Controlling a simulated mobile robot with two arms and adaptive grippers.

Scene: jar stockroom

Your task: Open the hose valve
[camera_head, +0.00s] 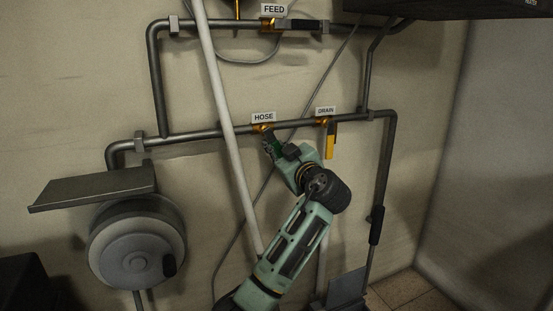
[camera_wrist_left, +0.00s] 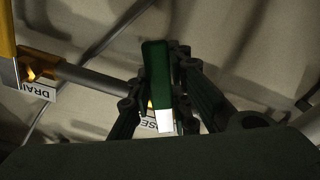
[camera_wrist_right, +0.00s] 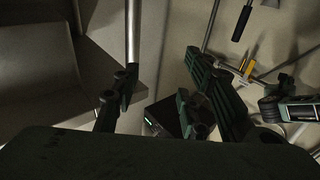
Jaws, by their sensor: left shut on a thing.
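The hose valve (camera_head: 261,128) is a brass fitting on the lower wall pipe, under the white HOSE label (camera_head: 263,117). Its green handle (camera_wrist_left: 158,70) has a pale end and stands between the fingers in the left wrist view. My left gripper (camera_head: 274,147) is shut on this handle, just below the pipe. The handle seems to hang down and to the right of the valve, across the pipe, but the gripper partly hides it. My right gripper (camera_wrist_right: 160,92) is open and empty in its wrist view, away from the valve. It does not show in the head view.
The drain valve's yellow handle (camera_head: 330,145) hangs close to the right of my left gripper. The feed valve's black handle (camera_head: 299,25) lies along the upper pipe. A pale slanting pole (camera_head: 219,90) passes left of the hose valve. A round drum (camera_head: 137,245) sits lower left.

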